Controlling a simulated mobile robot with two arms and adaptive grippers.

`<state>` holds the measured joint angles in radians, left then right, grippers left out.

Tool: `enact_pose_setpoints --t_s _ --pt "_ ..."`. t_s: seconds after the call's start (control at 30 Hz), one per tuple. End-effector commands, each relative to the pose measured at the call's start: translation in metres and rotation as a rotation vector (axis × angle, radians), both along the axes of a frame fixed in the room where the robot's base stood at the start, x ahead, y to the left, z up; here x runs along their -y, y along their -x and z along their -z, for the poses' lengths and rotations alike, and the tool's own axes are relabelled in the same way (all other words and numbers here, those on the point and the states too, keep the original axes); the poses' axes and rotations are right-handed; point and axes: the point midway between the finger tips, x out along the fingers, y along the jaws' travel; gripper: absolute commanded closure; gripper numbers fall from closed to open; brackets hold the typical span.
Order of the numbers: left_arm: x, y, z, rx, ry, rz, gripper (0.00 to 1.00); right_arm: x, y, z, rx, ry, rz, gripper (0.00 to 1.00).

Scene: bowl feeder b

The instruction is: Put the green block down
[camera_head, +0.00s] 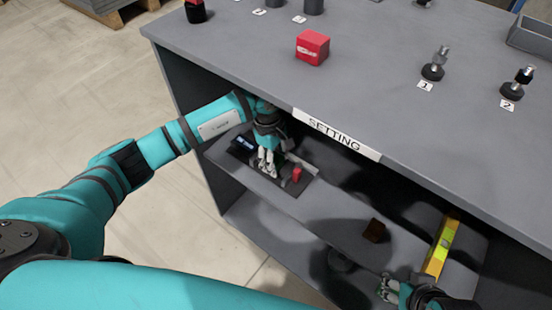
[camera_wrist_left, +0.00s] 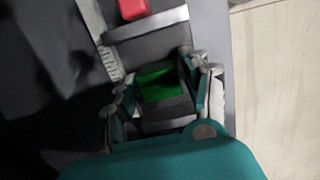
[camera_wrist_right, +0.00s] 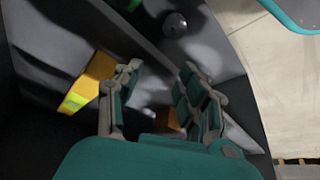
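The green block (camera_wrist_left: 162,84) shows in the left wrist view between the fingers of my left gripper (camera_wrist_left: 160,80), which appear closed on its sides. In the head view my left gripper (camera_head: 266,160) points down over a dark fixture (camera_head: 292,183) on the shelf under the tabletop, and its fingers mostly hide the block. A grey bar and a red part (camera_wrist_left: 133,9) of the fixture lie just beyond the block. Whether the block touches the fixture is unclear. My right gripper (camera_wrist_right: 160,75) is open and empty by the lower shelf.
The tabletop edge with the SETTING label (camera_head: 336,135) overhangs the left gripper. A red cube (camera_head: 312,47) stands on the tabletop.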

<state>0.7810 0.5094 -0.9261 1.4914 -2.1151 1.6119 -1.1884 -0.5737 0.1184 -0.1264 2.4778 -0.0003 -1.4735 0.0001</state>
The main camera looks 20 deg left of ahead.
Motion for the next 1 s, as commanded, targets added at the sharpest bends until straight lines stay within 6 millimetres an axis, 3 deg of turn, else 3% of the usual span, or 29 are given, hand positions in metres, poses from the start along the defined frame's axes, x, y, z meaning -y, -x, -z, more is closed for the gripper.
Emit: enact_pose_setpoints --t_s 0.1,0.4,0.5,0.63,0.8,1.0 --pt "0.000 0.000 0.000 0.000 0.000 0.000 0.39 0.000 0.000 0.000 0.000 0.000 -0.001 0.60" --pt "0.000 0.000 -0.001 0.000 0.000 0.000 0.39 0.000 0.000 -0.001 -0.006 0.001 -0.001 0.60" --pt "0.000 0.000 -0.006 0.001 0.000 0.000 0.39 0.004 0.013 0.001 -0.066 0.015 0.001 0.60" --pt "-0.004 -0.003 -0.033 0.005 0.000 0.000 0.39 0.007 0.023 -0.001 -0.113 0.024 0.006 0.60" --pt "-0.008 -0.004 -0.061 0.003 -0.001 0.000 0.39 0.007 0.023 -0.006 -0.111 0.023 0.007 0.60" --pt "-0.011 -0.004 -0.076 0.001 -0.001 0.000 0.39 0.007 0.023 -0.008 -0.110 0.023 0.007 0.60"
